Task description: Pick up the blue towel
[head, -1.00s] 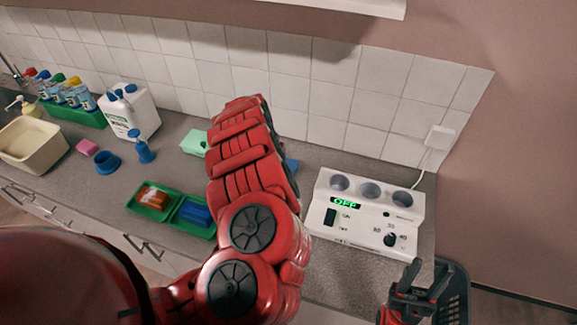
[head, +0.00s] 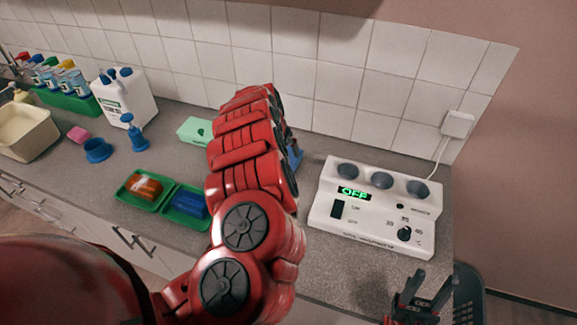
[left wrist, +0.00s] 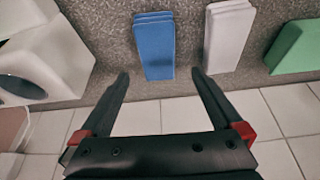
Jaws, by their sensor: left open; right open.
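The blue towel (left wrist: 154,45) is a folded blue stack lying on the grey counter in the left wrist view. In the head view only a small blue part (head: 295,154) shows at the right edge of my left arm, which covers the rest. My left gripper (left wrist: 160,76) is open and empty, its two fingers pointing toward the towel's near end, one on each side of its line. It is hidden in the head view. My right gripper (head: 429,287) is open and empty at the front right, by the counter's edge.
A white warmer (head: 375,215) reading OFF stands right of the towel. Beside the towel are a white folded stack (left wrist: 229,35) and a green block (left wrist: 297,46). Green trays (head: 185,222) and a white jug (head: 126,98) stand left. A tiled wall (head: 340,85) backs the counter.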

